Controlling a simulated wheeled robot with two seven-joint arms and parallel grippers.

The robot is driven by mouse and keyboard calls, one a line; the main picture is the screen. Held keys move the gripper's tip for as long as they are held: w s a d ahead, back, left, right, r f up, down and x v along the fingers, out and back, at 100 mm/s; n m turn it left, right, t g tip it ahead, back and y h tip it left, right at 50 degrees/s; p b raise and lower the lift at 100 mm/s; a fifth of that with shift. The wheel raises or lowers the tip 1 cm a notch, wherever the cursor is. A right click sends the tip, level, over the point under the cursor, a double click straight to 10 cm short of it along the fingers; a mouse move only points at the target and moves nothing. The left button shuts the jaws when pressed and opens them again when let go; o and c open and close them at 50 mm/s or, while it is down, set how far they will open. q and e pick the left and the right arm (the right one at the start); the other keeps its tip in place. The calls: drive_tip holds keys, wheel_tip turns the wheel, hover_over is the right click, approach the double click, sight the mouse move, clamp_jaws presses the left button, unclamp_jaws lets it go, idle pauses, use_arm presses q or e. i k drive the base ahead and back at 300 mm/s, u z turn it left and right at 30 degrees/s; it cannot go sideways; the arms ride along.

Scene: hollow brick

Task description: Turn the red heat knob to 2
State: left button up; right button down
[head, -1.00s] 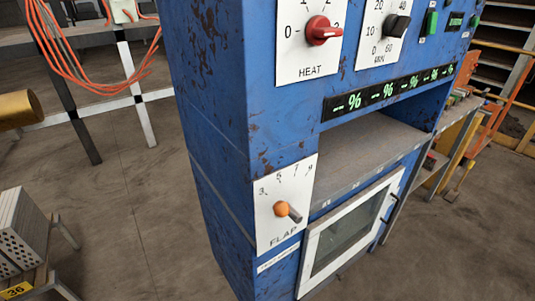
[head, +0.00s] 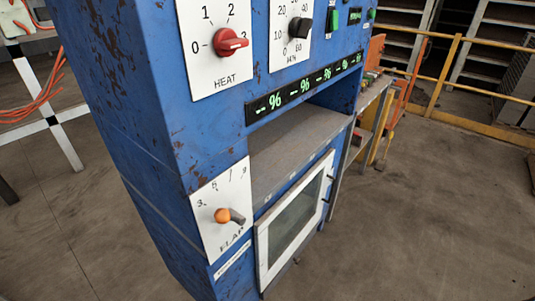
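The red heat knob (head: 230,42) sits on a white dial plate (head: 214,75) marked HEAT, high on the front of a blue cabinet (head: 130,110). The numbers 0, 1 and 2 show on the plate, with 0 at the left and 2 above the knob. The knob's handle lies roughly level, its pale mark towards the right. Neither of my grippers is in view.
A black minutes knob (head: 300,27) is right of the heat dial. Below are a green percent display (head: 305,88), an open shelf (head: 290,150), an orange flap lever (head: 222,215) and a windowed door (head: 293,225). Floor is clear in front; yellow rails (head: 450,75) stand at right.

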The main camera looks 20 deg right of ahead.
sight(226, 42)
drive_tip(key=z, duration=2.6)
drive_tip(key=i, duration=3.1)
drive_tip(key=u, duration=3.7)
